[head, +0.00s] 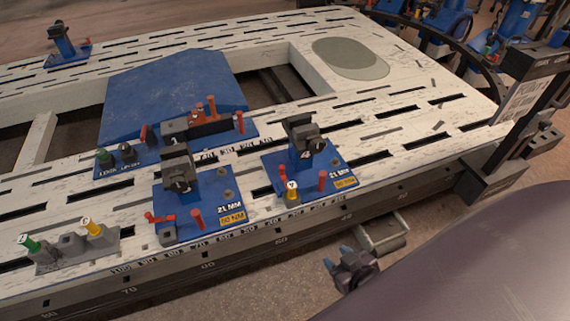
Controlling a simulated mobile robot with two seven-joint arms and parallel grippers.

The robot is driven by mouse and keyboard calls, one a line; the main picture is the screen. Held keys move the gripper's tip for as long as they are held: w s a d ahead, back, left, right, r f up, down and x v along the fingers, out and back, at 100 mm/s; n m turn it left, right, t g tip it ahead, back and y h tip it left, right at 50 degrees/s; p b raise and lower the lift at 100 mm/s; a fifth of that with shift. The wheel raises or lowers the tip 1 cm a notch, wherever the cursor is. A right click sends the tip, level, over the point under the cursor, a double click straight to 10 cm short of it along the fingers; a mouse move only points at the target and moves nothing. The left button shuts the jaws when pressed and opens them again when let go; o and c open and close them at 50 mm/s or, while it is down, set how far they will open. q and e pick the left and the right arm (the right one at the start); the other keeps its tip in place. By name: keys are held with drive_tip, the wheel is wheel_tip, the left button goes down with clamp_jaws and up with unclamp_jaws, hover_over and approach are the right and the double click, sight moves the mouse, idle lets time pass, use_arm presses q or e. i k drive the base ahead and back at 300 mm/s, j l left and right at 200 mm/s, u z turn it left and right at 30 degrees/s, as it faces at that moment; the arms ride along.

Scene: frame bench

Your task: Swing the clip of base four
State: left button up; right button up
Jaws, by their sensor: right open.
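Base four (339,165) is a blue plate on the near part of the white slotted bench, with a dark clamp head (303,132) on a blue post marked 4. Red pieces stand at its left edge (283,173) and front (322,180). A yellow-topped pin (292,189) stands at the front-left corner. Which small part is the clip, and how it is turned, I cannot tell for sure. My right gripper (337,256) is open and empty, with bluish fingertips. It is off the bench's front edge, below base four in the picture and apart from it. My left gripper is out of view.
A similar blue base (228,203) stands left of base four, with a red lever at its front left. A grey block (80,253) with green and yellow pins is at the near left. A large blue ramp (170,90) lies behind. The bench right of base four is clear.

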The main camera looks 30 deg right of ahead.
sight(284, 179)
drive_tip(key=i+l+u, duration=0.1)
drive_tip(key=l, duration=0.9)
drive_tip(key=i+l+u, duration=0.15)
drive_tip(key=l, duration=0.35)
